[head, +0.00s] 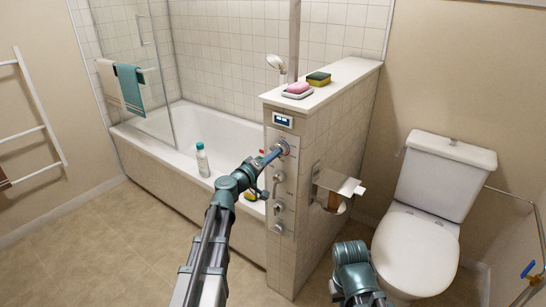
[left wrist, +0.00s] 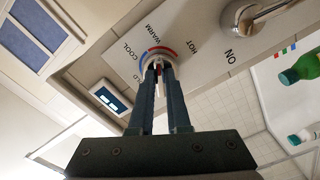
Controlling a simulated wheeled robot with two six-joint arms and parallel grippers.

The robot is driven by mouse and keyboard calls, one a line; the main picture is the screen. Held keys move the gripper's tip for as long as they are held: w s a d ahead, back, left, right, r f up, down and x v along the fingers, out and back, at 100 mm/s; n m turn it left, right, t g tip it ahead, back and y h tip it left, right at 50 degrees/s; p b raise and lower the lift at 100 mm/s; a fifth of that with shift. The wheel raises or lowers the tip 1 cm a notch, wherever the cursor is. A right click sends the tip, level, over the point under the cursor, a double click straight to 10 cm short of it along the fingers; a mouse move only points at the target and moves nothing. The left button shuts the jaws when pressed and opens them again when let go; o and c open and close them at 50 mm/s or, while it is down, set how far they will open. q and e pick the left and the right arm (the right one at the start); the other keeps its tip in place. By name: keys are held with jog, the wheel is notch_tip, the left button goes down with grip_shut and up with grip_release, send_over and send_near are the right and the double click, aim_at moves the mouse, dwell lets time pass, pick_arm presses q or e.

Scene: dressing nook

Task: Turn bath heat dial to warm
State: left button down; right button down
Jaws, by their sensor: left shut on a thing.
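The bath heat dial (head: 281,148) is a round knob on the grey control panel (head: 269,178) at the end of the tiled half wall. In the left wrist view the dial (left wrist: 158,54) has a blue and red arc, with COOL, WARM and HOT printed around it and another label partly hidden. My left gripper (head: 274,155) reaches the panel from the front and is shut on the dial. In the left wrist view its fingertips (left wrist: 159,70) cover much of the knob, so I cannot tell its exact setting. Part of my right arm shows at the bottom, without its fingers.
A small display (head: 283,120) sits above the dial. A lever (head: 277,182) and more fittings (head: 278,208) are below it. A paper holder (head: 336,187) juts out right of the panel, near the toilet (head: 413,247). A bottle (head: 202,160) stands on the bathtub edge (head: 180,162).

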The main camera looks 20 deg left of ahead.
pick_arm(q)
jog(key=shift+s, duration=0.1)
jog(key=c, duration=0.9)
grip_release()
jog(key=v, duration=1.3)
jog(key=shift+s+a, duration=0.1)
jog(key=shift+s, duration=0.25)
